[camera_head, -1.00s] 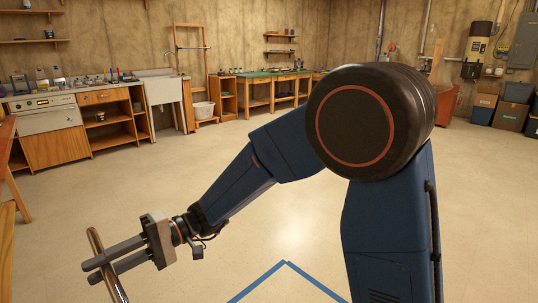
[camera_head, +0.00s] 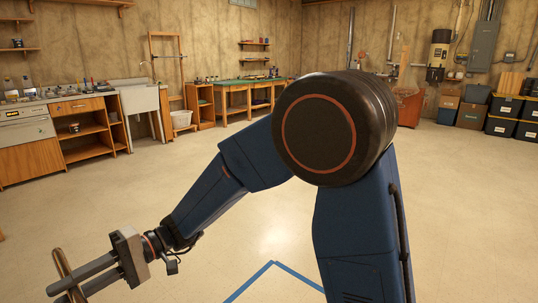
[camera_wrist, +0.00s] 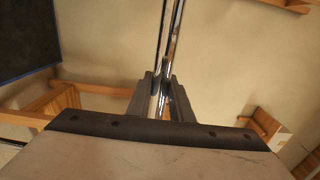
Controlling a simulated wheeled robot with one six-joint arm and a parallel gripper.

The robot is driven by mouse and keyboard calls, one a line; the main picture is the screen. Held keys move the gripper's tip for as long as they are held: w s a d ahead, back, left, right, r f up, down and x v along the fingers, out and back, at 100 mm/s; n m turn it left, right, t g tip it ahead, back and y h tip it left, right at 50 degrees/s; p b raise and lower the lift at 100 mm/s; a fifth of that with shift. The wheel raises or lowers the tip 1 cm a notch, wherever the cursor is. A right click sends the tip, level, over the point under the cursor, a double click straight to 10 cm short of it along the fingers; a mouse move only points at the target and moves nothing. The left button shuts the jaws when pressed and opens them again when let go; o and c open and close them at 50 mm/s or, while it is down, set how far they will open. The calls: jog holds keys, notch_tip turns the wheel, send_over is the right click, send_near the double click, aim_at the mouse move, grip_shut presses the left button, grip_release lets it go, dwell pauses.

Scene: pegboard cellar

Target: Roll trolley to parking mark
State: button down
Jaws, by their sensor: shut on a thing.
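My gripper (camera_head: 60,291) is at the lower left of the head view, with its fingers shut on a metal bar (camera_head: 63,268), which looks like the trolley's handle. In the wrist view, the gripper (camera_wrist: 158,92) is closed around shiny chrome bar work (camera_wrist: 177,25). The rest of the trolley is not visible in the head view. The parking mark shows as blue tape (camera_head: 272,264) on the floor, with a corner at the bottom centre, right of my gripper. My arm hides part of the floor near it.
The pale floor (camera_head: 225,205) ahead is clear. Wooden cabinets (camera_head: 85,135) and a white sink (camera_head: 142,107) stand along the left wall. A green-topped workbench (camera_head: 245,88) is at the back.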

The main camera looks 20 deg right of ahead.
jog(key=shift+s+f, duration=0.1)
jog(key=shift+f, duration=0.2)
jog(key=c, duration=1.5)
grip_release()
jog(key=shift+r, duration=0.1)
jog(key=shift+r, duration=0.1)
jog(key=v, duration=1.2)
jog(key=shift+d, duration=0.1)
